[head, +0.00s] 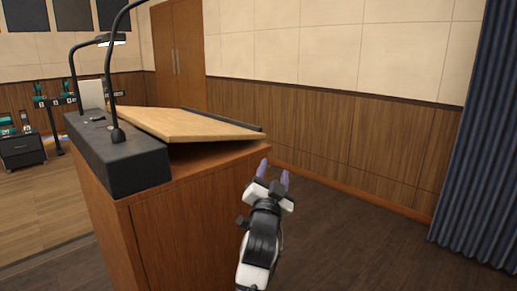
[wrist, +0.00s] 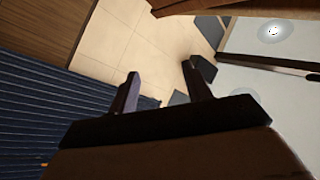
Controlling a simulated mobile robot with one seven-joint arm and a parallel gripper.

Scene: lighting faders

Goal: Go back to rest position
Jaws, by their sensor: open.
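My gripper (head: 274,168) shows in the head view at the lower middle, in front of the right side of a wooden lectern (head: 190,220). Its two fingers are apart, with nothing between them. In the wrist view my gripper (wrist: 160,85) is also open and empty, with the wall and ceiling beyond its fingers. Whether it touches the lectern cannot be told, but a gap seems to show. The lectern carries a slanted light wood top (head: 185,125) and a black box (head: 115,155) with gooseneck stems. No faders can be made out clearly.
A blue curtain (head: 480,140) hangs at the right. The panelled wall (head: 340,145) runs behind. Dark floor (head: 360,250) right of the lectern is clear. A small dark cabinet (head: 22,150) and a rack with teal items (head: 60,97) stand at the far left.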

